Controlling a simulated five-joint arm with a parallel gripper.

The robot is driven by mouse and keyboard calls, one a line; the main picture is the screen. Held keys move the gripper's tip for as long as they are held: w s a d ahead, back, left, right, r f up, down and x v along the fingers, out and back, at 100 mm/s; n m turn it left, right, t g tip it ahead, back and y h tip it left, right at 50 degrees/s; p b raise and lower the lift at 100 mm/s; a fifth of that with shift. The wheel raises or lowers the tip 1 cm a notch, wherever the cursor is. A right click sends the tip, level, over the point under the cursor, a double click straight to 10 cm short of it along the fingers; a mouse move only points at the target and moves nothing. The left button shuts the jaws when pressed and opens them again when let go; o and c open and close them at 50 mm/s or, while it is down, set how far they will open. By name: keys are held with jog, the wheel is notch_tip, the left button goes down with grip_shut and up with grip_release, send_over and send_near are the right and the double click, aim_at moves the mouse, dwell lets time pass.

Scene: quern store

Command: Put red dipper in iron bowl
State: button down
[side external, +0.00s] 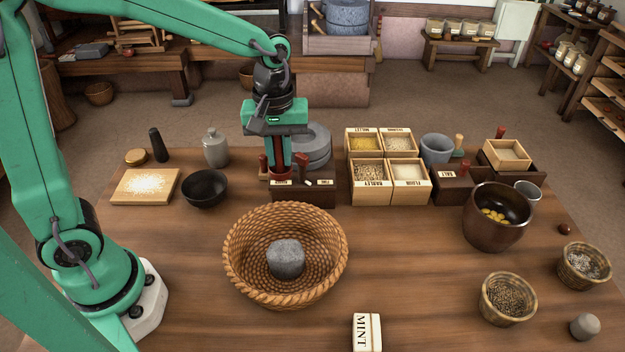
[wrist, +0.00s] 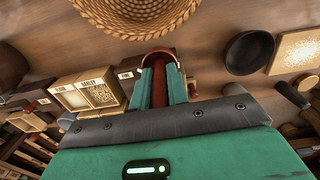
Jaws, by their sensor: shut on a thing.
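My gripper (side external: 281,170) points down over a dark wooden box (side external: 318,194) with small white labels, behind the big basket. In the wrist view, its green fingers (wrist: 160,84) are closed around the dark red dipper (wrist: 159,88), with a rounded red part showing at the fingertips. In the side view the fingers mostly hide the dipper, and I cannot tell whether it is clear of the box. The iron bowl (side external: 206,189) is black, round and empty, standing to the left of my gripper; it also shows at upper right in the wrist view (wrist: 249,53).
A wicker basket (side external: 243,273) holding a grey stone stands in front. Labelled grain boxes (side external: 387,182) stand to the right. A grey jug (side external: 215,148) stands behind the bowl, and a flour-topped board (side external: 145,187) lies to its left. A stone quern (side external: 316,143) is behind my gripper.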

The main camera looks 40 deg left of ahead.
jog(key=s+a+f+n, duration=0.2)
jog(key=s+a+n, duration=0.4)
jog(key=s, duration=0.4)
send_near(203, 180)
jog(key=shift+m, duration=0.3)
jog(key=d, duration=0.1)
jog(key=s+d+f, duration=0.1)
jog(key=d+f, duration=0.1)
jog(key=d, duration=0.1)
jog(key=shift+s, duration=0.25)
jog(key=shift+f, duration=2.1)
jog(key=shift+f, duration=0.15)
jog(key=c, duration=1.4)
grip_release()
jog(key=shift+o, duration=0.2)
notch_tip(203, 180, up, 12)
jog(key=shift+d+r, duration=0.2)
jog(key=shift+d, duration=0.05)
